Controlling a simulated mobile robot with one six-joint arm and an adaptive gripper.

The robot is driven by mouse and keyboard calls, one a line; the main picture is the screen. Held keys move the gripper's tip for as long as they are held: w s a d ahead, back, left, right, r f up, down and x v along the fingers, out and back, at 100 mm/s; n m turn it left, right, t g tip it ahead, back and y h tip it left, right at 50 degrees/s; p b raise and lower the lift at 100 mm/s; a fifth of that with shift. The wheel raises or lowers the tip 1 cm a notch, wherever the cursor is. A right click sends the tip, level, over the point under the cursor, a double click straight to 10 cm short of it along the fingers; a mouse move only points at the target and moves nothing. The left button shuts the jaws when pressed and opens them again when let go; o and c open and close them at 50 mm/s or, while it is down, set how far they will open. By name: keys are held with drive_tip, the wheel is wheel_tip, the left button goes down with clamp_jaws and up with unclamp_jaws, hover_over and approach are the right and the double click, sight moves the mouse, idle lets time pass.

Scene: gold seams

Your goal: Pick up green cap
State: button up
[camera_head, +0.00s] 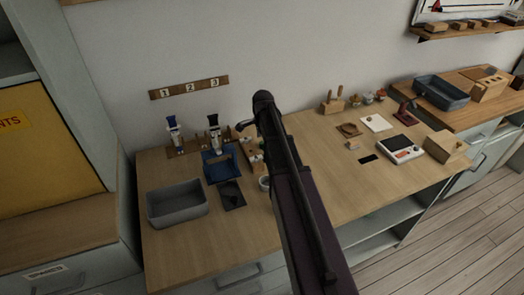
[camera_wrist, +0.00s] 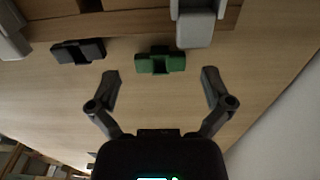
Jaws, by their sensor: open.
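The green cap (camera_wrist: 161,62) lies on the wooden tabletop in the wrist view, near the top middle. It is a small block with a notch in its middle. My gripper (camera_wrist: 160,73) is open and empty, one finger on each side of the cap's line. The fingertips stop just short of the cap in the picture, and neither touches it visibly. The height between gripper and cap is hard to judge. In the head view my dark arm crosses the bench and hides part of it; I cannot make out the green cap there.
A black cap (camera_wrist: 78,51) lies left of the green one. A light grey part (camera_wrist: 195,30) stands close at its upper right, beside a wooden strip (camera_wrist: 130,23). On the bench are a grey bin (camera_head: 177,205) and a blue tray (camera_head: 221,178).

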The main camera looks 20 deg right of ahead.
drive_tip(key=shift+f+b, duration=0.4)
drive_tip(key=shift+f, duration=0.25)
drive_tip(key=c, duration=0.7)
